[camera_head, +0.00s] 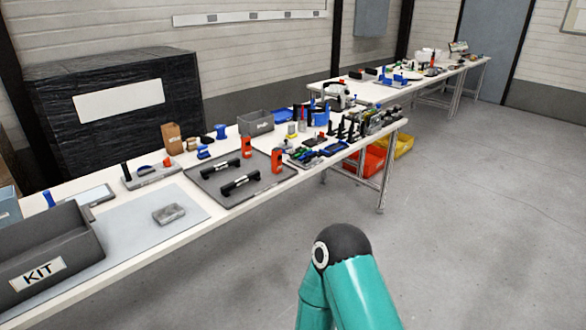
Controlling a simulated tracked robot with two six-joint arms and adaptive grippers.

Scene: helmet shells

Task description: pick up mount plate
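I cannot tell for certain which object is the mount plate. A small grey rectangular piece with a raised rim (169,214) lies alone on the pale grey mat (120,240) on the near table. A flat plate-like base with a dark upright handle (151,173) sits farther back. Neither of my grippers is in view. A teal link of one of my arms with a dark rounded joint shows at the bottom, over the floor and apart from the table.
A grey bin marked KIT (42,262) stands at the front left. A dark tray (226,200) holds black handles and orange-red parts. Tools and small parts crowd the table's far end, near a grey box (256,122). Red (366,160) and yellow (397,145) bins sit below. The right floor is clear.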

